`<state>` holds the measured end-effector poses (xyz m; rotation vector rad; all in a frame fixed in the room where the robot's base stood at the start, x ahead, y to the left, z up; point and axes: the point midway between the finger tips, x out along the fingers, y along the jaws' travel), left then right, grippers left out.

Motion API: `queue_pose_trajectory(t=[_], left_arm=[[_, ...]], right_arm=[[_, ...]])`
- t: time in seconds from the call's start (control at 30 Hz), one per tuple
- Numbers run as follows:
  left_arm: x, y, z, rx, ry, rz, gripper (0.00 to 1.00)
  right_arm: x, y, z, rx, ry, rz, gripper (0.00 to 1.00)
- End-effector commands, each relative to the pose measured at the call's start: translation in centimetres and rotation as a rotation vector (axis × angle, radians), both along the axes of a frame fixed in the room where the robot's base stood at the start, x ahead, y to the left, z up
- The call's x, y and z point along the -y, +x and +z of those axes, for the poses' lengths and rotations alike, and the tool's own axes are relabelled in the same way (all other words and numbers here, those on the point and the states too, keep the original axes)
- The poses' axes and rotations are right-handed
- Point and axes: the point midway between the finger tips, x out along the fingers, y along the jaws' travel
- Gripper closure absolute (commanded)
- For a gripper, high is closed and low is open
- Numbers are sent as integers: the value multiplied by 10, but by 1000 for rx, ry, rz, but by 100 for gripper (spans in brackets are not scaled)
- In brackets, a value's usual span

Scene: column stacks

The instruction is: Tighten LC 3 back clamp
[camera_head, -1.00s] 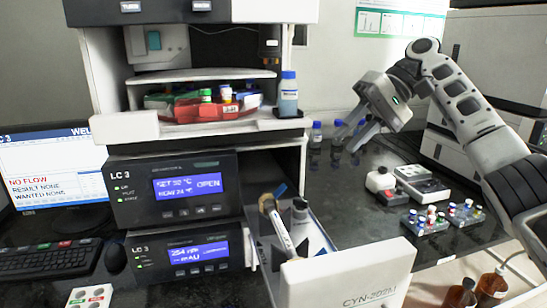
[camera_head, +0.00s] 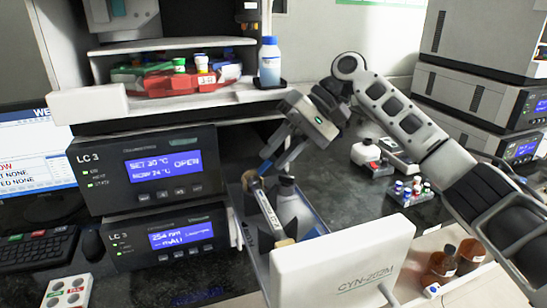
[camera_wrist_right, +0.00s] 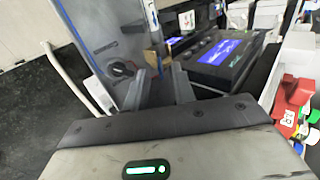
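The LC 3 column module (camera_head: 150,170) has OPEN on its display, and its drawer (camera_head: 340,265) is pulled out. A white column with tan ends (camera_head: 266,208) lies slanted in the drawer, beside a grey-white dark-capped part (camera_head: 289,203). A small blue piece (camera_head: 265,167) shows at the column's back end; I cannot tell if it is the back clamp's lever. My right gripper (camera_head: 274,162) is open and empty, just above the drawer's back end. In the right wrist view its fingers (camera_wrist_right: 157,86) are apart, near a black knob (camera_wrist_right: 121,68) by a blue-grey panel. My left gripper is out of view.
A shelf above holds a red tray (camera_head: 178,84) of vials and a blue-capped bottle (camera_head: 269,64). On the counter to the right are a white bottle (camera_head: 366,152) and a vial rack (camera_head: 410,190). Brown bottles (camera_head: 440,262) stand lower right.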

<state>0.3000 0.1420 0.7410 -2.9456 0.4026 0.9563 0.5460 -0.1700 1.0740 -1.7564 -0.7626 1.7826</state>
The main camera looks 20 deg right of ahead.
Motion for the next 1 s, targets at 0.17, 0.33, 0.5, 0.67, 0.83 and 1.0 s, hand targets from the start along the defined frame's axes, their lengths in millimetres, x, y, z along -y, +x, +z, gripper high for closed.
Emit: queue_pose_trajectory(t=[0.17, 0.33, 0.5, 0.67, 0.83, 1.0], left_arm=[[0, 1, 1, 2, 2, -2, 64], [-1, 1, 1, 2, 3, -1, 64], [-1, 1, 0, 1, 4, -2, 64], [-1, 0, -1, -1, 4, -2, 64], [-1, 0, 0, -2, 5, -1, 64], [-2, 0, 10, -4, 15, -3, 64]], right_arm=[[-11, 0, -10, 0, 0, 0, 74], [-12, 0, -12, 0, 0, 0, 74], [-12, 0, -12, 0, 0, 0, 80], [-12, 0, -12, 1, 0, -1, 100], [-12, 0, -11, 1, -4, -1, 100], [-14, -1, -5, 2, -36, 1, 100]])
